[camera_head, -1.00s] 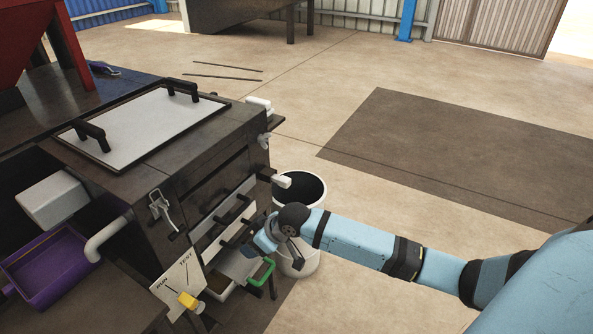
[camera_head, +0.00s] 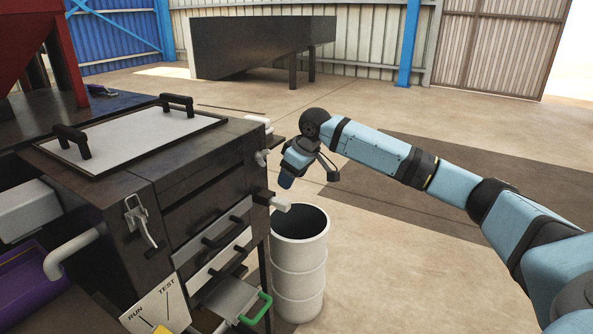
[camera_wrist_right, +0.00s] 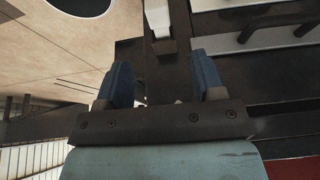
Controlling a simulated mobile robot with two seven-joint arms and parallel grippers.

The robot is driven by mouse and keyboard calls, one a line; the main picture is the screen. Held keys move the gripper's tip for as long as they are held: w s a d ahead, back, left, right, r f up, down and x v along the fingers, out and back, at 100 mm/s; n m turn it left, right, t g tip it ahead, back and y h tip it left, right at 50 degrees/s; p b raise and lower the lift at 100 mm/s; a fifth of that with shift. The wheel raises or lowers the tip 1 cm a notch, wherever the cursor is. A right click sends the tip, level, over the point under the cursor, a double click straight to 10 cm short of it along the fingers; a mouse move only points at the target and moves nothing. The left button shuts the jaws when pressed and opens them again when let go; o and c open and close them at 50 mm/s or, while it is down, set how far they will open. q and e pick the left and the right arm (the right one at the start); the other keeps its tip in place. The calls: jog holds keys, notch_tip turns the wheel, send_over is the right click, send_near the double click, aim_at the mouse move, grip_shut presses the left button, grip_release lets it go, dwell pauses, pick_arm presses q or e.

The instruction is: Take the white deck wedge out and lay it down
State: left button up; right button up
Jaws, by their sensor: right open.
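A white block (camera_head: 278,201), which looks like the deck wedge, sticks out from the right front corner of the dark press (camera_head: 205,180) in the head view. A white piece (camera_wrist_right: 157,14), likely the same block, shows at the top of the right wrist view, beyond the fingers, with a dark end below it. My right gripper (camera_head: 287,180) is just above and beside the block in the head view. Its two blue fingers (camera_wrist_right: 163,85) are apart with nothing clearly held between them. The arm hides part of the gripper. My left gripper is not in view.
A white barrel (camera_head: 299,270) stands open beside the press, below the block. The press front has dark handles and a green-handled drawer (camera_head: 255,308) low down. Another white fitting (camera_head: 262,157) sits on the press's side. The floor to the right is clear.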

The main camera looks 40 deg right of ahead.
aim_at(289, 203)
jog(key=b+x, duration=0.1)
jog(key=x, duration=0.8)
jog(key=shift+b, duration=0.35)
jog(key=shift+w+f, duration=0.2)
jog(key=shift+f, duration=0.2)
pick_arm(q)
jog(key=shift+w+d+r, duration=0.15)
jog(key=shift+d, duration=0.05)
pick_arm(e)
grip_shut()
jog(key=shift+s, duration=0.1)
pick_arm(q)
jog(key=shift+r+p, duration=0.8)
jog(key=shift+p, duration=0.15)
pick_arm(e)
jog(key=shift+s+d, duration=0.25)
jog(key=shift+s, duration=0.3)
jog(key=shift+s+d, duration=0.25)
jog(key=shift+s, duration=0.3)
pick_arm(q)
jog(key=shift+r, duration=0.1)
pick_arm(e)
jog(key=shift+s+d, duration=0.1)
jog(key=shift+s, duration=0.1)
